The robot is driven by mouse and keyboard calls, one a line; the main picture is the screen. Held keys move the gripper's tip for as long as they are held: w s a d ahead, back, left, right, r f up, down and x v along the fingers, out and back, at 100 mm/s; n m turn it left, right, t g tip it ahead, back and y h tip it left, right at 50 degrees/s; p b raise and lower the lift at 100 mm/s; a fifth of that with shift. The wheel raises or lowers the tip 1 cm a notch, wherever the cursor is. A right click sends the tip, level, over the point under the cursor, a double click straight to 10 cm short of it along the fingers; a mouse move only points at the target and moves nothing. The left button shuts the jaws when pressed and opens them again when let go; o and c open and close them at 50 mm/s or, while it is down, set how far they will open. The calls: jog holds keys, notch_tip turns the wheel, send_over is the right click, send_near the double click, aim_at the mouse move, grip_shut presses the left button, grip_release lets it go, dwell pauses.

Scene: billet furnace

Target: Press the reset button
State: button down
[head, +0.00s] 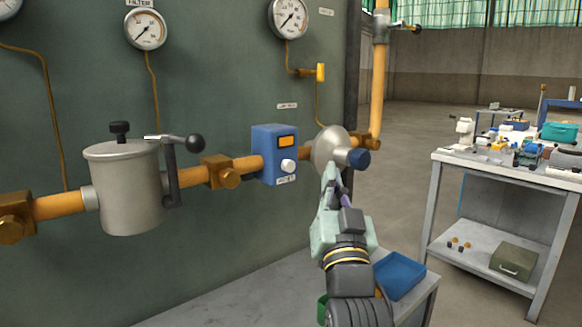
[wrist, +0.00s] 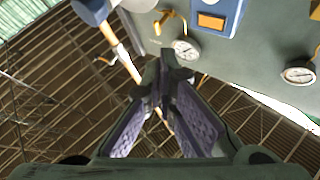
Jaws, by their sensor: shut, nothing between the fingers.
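A blue box (head: 268,146) sits on the orange pipe in front of the green panel, with an orange display window and a round white button (head: 288,166) on its front. A small label below the button is too blurred to read surely. My gripper (head: 328,172) is shut and empty, pointing upward, to the right of the button and apart from it in the picture. In the wrist view, my gripper (wrist: 165,75) has its fingertips together.
A grey dome with a dark blue knob (head: 358,159) stands right of the box, close to my fingertips. A grey filter pot (head: 124,190) and lever (head: 170,170) are left. Below are a low bench and blue tray (head: 399,275). A cluttered workbench (head: 480,163) stands at right.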

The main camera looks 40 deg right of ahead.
jog(key=w, duration=0.7)
jog(key=shift+w+a+p, duration=0.3)
jog(key=shift+w, duration=0.05)
jog(key=shift+w, duration=0.1)
dwell(1.0)
jog(key=shift+w, duration=0.35)
jog(key=shift+w+a, duration=0.1)
jog(key=shift+w, duration=0.45)
dwell(0.7)
dwell(0.3)
jog(key=shift+s, duration=1)
jog(key=s, duration=0.5)
jog(key=shift+d, duration=0.3)
